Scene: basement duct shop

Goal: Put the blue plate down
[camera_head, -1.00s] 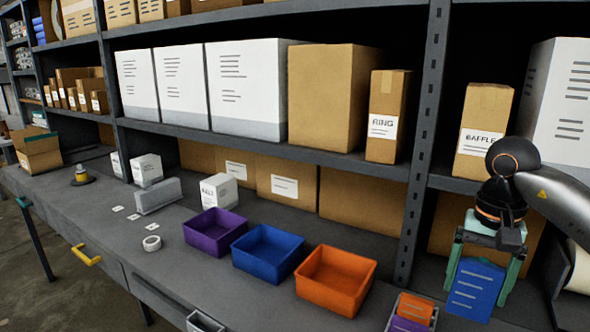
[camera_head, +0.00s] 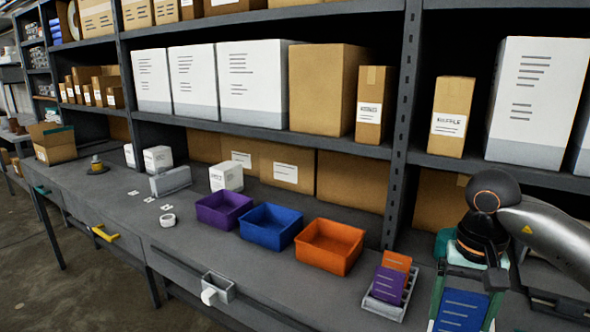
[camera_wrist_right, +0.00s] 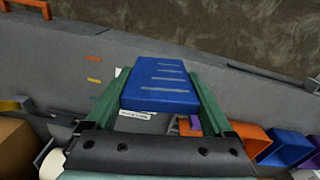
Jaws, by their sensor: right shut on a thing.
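The blue plate (camera_head: 460,312), with pale lines on its face, is held by my right gripper (camera_head: 464,300) at the lower right of the head view. The gripper's green fingers are shut on its two sides. In the right wrist view the blue plate (camera_wrist_right: 160,92) lies between the green fingers of the right gripper (camera_wrist_right: 160,85). The plate's lower end is cut off by the head picture's edge, so I cannot tell whether it touches anything. My left gripper is not in view.
A small grey rack (camera_head: 384,310) holding a purple plate (camera_head: 387,284) and an orange plate (camera_head: 398,262) stands left of the gripper. Purple (camera_head: 224,209), blue (camera_head: 271,227) and orange (camera_head: 329,246) bins line the bench. Boxes fill the shelf behind. The bench front is mostly clear.

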